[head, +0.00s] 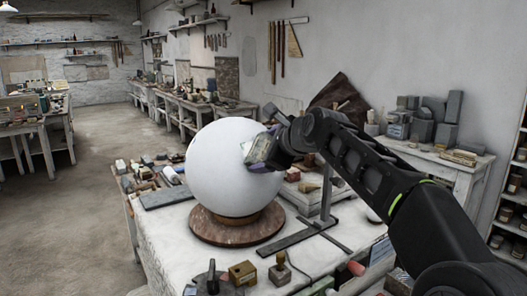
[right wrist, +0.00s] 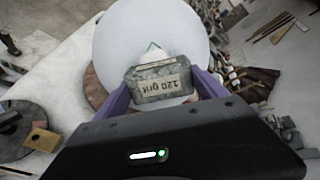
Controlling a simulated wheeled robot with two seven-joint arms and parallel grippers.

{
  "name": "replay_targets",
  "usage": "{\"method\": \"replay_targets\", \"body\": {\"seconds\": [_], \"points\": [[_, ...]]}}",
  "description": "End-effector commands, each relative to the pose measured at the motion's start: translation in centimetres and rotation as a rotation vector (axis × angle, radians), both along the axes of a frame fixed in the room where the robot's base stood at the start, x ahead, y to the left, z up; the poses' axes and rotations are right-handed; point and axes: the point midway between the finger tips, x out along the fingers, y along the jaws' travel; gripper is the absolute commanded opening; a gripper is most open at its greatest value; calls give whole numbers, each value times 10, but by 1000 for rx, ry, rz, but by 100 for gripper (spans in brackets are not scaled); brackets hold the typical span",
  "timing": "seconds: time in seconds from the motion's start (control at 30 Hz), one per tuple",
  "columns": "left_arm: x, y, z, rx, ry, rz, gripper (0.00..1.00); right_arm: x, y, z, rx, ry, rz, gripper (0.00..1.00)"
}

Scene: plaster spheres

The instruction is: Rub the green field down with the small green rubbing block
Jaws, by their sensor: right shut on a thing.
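A large white plaster sphere (head: 222,178) rests on a round brown base on the white table. My right gripper (head: 266,152) is at the sphere's upper right side, and its purple fingers show in the right wrist view (right wrist: 165,97). It is shut on a grey-green block labelled "120 grit" (right wrist: 159,80). The block is at the sphere's surface; I cannot tell whether it touches. A small green line mark (right wrist: 153,46) shows on the sphere (right wrist: 135,30) just beyond the block; the rest of the green field is hidden or cannot be made out. My left gripper is out of view.
The round brown base (head: 236,226) takes up the table's middle. A metal stand (head: 318,222) is right of it. Wooden-handled tools and small blocks (head: 243,273) lie at the front. Several tools and blocks (head: 150,172) lie left of the sphere. Grey blocks (head: 446,112) stand at the back right.

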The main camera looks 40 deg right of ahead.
Motion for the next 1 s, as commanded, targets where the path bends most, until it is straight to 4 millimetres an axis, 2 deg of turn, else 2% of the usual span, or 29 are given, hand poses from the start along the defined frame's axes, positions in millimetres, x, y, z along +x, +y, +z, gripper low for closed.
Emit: {"method": "replay_targets", "body": {"seconds": [0.27,0.57,1.0], "points": [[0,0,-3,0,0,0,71,-1,1,-1,-1,-4,0,12],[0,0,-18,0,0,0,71,-16,15,-9,-2,-4,1,12],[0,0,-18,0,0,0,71,-18,14,-8,4,-2,5,12]]}}
